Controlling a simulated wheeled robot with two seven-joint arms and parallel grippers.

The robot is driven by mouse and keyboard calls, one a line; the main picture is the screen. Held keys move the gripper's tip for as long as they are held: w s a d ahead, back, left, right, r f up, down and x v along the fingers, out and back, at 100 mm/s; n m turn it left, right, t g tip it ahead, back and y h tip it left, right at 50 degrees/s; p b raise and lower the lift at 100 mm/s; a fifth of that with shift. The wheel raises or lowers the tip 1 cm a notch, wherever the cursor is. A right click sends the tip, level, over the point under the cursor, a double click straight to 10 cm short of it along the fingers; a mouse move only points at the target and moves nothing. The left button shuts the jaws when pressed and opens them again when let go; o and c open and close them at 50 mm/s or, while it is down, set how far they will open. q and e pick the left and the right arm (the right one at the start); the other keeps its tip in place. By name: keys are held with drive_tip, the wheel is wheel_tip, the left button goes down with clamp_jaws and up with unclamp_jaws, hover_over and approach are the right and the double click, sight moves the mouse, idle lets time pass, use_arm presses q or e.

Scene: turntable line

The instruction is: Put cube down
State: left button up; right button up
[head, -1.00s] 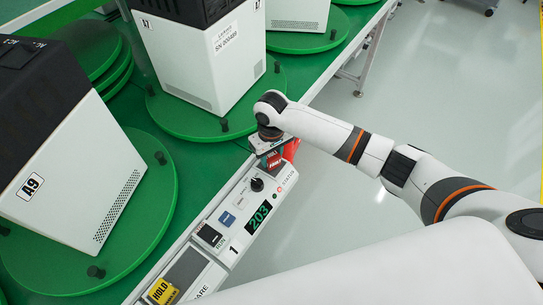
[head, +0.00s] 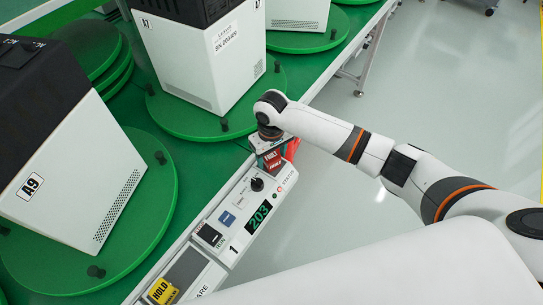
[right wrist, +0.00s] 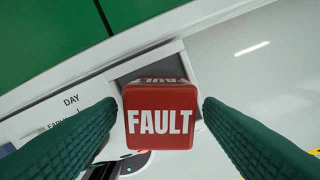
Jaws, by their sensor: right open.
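The red cube (head: 273,160) has white FAULT lettering and sits at the far end of the white control panel (head: 232,218). In the right wrist view the cube (right wrist: 160,118) is over a dark grey square area (right wrist: 150,68) of the panel. My right gripper (head: 271,152) points down at the cube. In the right wrist view its two dark green fingers (right wrist: 160,108) stand on either side of the cube, with narrow gaps. The gripper is open. The cube's underside is hidden, so its contact with the panel cannot be made out. My left gripper is out of view.
The panel carries a black knob (head: 257,184), a green 203 display (head: 258,217), buttons and a yellow HOLD block (head: 163,291). Green turntables (head: 150,250) with white-and-black machines (head: 75,170) stand to the left and behind. Open floor (head: 440,90) lies to the right.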

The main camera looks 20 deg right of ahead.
sight(271, 156)
wheel_tip(271, 156, up, 11)
drive_tip(key=shift+r, duration=0.15)
idle(0.5)
